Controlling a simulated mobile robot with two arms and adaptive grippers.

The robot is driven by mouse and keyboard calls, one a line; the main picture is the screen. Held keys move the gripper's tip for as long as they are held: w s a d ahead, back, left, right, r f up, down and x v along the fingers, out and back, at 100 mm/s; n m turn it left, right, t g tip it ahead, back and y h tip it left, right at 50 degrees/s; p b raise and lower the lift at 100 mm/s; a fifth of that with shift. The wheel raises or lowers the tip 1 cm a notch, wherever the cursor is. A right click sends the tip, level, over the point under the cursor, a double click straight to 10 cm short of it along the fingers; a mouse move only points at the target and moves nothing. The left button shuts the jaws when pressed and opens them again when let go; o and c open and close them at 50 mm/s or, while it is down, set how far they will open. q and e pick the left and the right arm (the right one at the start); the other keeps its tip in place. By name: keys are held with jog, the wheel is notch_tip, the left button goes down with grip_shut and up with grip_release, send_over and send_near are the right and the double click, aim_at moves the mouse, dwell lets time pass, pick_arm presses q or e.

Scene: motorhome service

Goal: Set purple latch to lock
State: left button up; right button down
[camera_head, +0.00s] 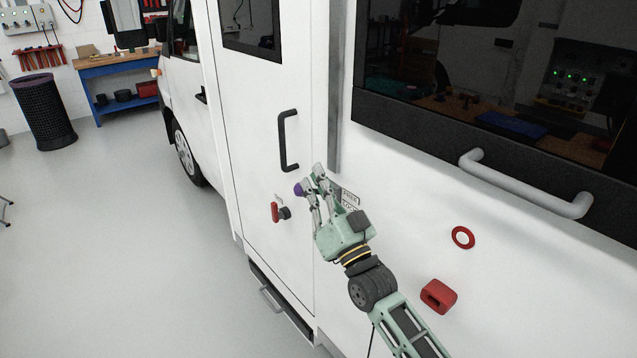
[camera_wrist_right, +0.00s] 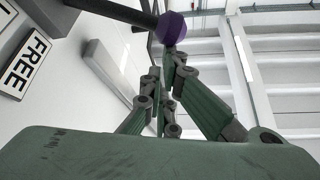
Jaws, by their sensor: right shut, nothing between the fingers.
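The purple latch knob (camera_head: 299,190) sits on the motorhome's white side, just left of my right gripper's fingers. In the right wrist view, the purple ball (camera_wrist_right: 171,27) is on the end of a dark rod, just beyond the fingertips. My right gripper (camera_head: 317,173) is shut and empty, close beside the knob; I cannot tell whether it touches. A FREE label (camera_head: 350,194) shows behind the gripper, with a LOCK label (camera_head: 349,208) below it, partly hidden. The FREE label is also in the right wrist view (camera_wrist_right: 27,62). The latch's base is hidden by the gripper. My left gripper is not in view.
A red handle with a dark knob (camera_head: 276,212) is on the door, left of the gripper. A black door handle (camera_head: 287,141) is above. A grey bar (camera_head: 530,187), red ring (camera_head: 463,237) and red block (camera_head: 438,296) are to the right. The floor at left is clear.

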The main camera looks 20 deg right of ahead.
jog(key=s+a+f+n+g+y+b, duration=0.1)
jog(key=a+f+n+g+y+b, duration=0.2)
jog(key=f+n+y+b, duration=0.6)
jog(key=shift+a+f+n+g+b, duration=0.15)
jog(key=shift+f+n+g+b, duration=0.6)
jog(key=shift+n+b, duration=1.7)
jog(key=shift+s+n+p, duration=0.1)
jog(key=shift+n+p, duration=0.45)
